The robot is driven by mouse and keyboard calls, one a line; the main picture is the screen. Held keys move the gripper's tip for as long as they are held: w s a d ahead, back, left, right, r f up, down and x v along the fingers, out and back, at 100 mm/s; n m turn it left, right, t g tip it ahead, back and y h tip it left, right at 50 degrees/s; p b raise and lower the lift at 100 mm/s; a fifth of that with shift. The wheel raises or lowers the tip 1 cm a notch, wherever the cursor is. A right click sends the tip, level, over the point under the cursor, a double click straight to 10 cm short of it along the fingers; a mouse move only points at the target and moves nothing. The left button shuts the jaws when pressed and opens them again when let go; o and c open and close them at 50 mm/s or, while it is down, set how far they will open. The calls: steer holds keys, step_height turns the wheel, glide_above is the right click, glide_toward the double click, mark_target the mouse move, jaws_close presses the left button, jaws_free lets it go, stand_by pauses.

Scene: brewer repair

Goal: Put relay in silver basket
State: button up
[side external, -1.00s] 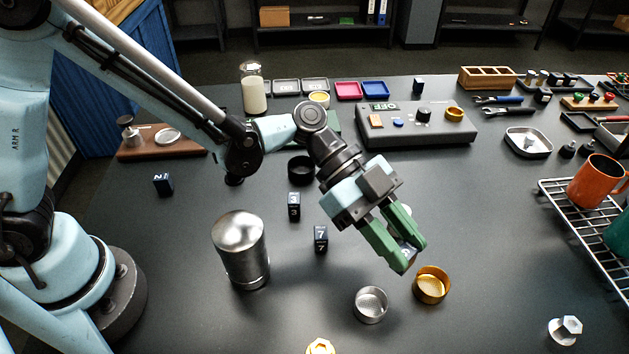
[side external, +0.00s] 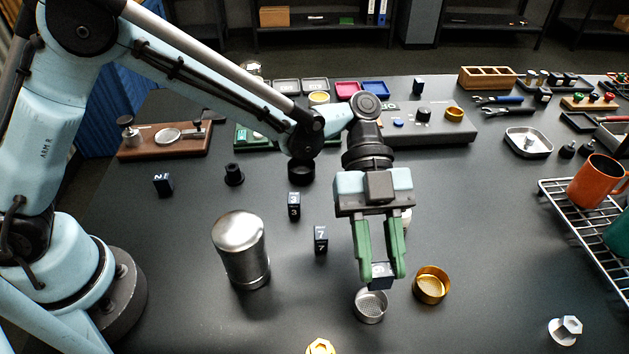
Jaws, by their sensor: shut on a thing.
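My gripper (side external: 381,276) points down, with its green fingers shut on the relay (side external: 381,275), a small dark block with a pale face. The relay is held just above the far rim of the silver basket (side external: 370,308), and it hides part of that rim. Whether the relay touches the basket I cannot tell. The silver basket is a small round metal cup on the dark table. A similar gold basket (side external: 432,285) stands just to its right, apart from my gripper.
A tall metal canister (side external: 241,249) stands to the left. Small numbered dark blocks (side external: 320,240) stand between it and my gripper. A wire rack (side external: 580,222) with an orange mug (side external: 598,182) is at the right. The table in front of the gold basket is clear.

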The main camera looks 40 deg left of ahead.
glide_above(368, 299)
steer(key=shift+f, duration=2.35)
steer(key=o, duration=1.1)
step_height(368, 299, up, 7)
